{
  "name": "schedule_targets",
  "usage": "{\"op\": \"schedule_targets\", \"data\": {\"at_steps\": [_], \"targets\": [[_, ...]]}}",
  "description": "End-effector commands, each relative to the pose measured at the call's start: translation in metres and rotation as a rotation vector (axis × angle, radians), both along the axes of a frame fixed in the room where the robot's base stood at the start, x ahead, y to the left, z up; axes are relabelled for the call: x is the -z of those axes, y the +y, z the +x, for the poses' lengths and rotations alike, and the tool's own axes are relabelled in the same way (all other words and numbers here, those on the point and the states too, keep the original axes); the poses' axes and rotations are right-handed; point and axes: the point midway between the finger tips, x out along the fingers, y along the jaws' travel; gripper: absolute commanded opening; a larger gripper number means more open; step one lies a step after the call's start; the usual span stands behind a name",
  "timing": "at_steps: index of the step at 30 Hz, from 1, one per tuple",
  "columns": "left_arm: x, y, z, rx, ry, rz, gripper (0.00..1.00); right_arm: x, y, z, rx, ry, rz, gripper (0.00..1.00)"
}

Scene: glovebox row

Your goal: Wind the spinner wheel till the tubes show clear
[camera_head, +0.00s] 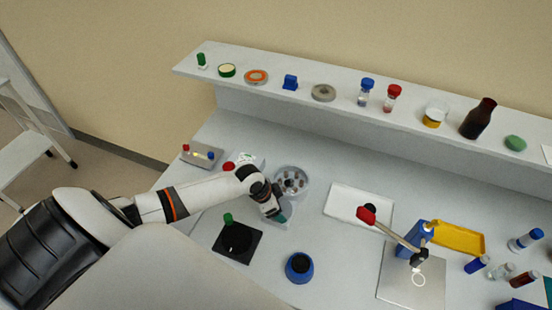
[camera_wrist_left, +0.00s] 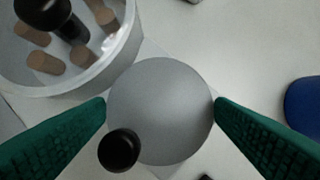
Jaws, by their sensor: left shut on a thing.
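The spinner (camera_head: 305,172) is a clear round bowl on a pale base in the head view, right beside my left gripper (camera_head: 276,213). Its rim (camera_wrist_left: 105,72) fills the upper left of the left wrist view. Several brown-looking tubes (camera_wrist_left: 46,62) lie around a black hub (camera_wrist_left: 45,14) inside it. The spinner's wheel (camera_wrist_left: 165,105) is a flat grey disc with a black knob (camera_wrist_left: 118,150) at its lower left edge. My left gripper's green fingers (camera_wrist_left: 160,100) are shut on opposite sides of the disc. In the head view the gripper hides the wheel. My right gripper is not in view.
A black square block with a green-capped item (camera_head: 237,240) and a blue round pot (camera_head: 299,267) stand near my left gripper. A small box with lights (camera_head: 202,156) is behind-left. A white tray (camera_head: 358,205) and a red-knobbed lever stand (camera_head: 405,240) are to the right.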

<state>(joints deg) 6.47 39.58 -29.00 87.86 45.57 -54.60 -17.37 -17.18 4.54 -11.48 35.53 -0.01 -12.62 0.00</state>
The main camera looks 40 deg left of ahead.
Motion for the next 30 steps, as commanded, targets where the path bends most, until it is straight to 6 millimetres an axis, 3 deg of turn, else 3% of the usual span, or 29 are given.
{"op": "schedule_targets", "data": {"at_steps": [10,11,14,24,30], "targets": [[0.000,0.001,0.000,0.001,0.001,0.003,0.54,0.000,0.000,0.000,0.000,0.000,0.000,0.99],[0.000,0.001,0.000,0.001,0.001,0.003,0.82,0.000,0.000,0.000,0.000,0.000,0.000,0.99],[0.000,0.001,0.000,0.001,0.000,0.002,0.98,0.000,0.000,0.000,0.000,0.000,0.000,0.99],[-0.002,0.001,-0.001,0.001,0.000,0.002,0.99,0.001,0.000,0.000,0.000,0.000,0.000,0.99],[-0.024,0.008,-0.009,0.005,-0.002,0.005,0.99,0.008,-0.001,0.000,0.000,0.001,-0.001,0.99]]}}
